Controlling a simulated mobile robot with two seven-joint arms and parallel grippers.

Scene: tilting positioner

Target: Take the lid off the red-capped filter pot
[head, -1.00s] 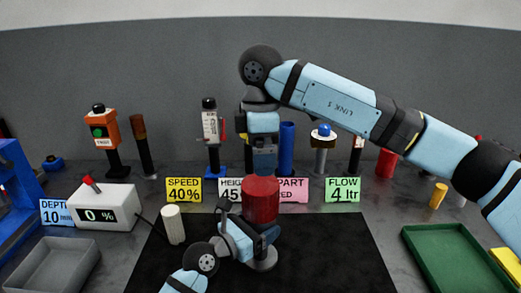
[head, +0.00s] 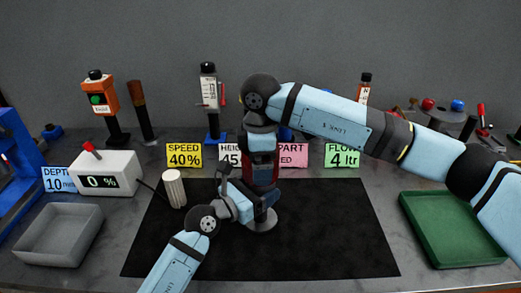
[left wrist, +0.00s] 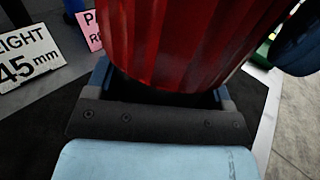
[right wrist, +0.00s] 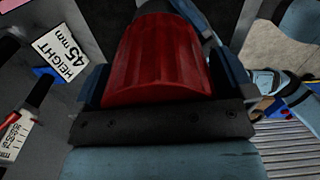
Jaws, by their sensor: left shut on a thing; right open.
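The filter pot's red ribbed cap (head: 262,171) is above the mat in the middle of the head view, mostly covered by my right gripper. It also shows in the left wrist view (left wrist: 190,40) and the right wrist view (right wrist: 160,60). My right gripper (head: 261,165) comes down from above, open, with its fingers on either side of the cap. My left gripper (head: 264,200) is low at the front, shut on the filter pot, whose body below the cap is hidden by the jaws. A grey round base (head: 261,219) shows beneath it.
A black mat (head: 330,230) lies under the pot, bare to the right. A green tray (head: 455,258) stands at right, a grey tray (head: 60,235) at left. Label cards (head: 184,155) line the back.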

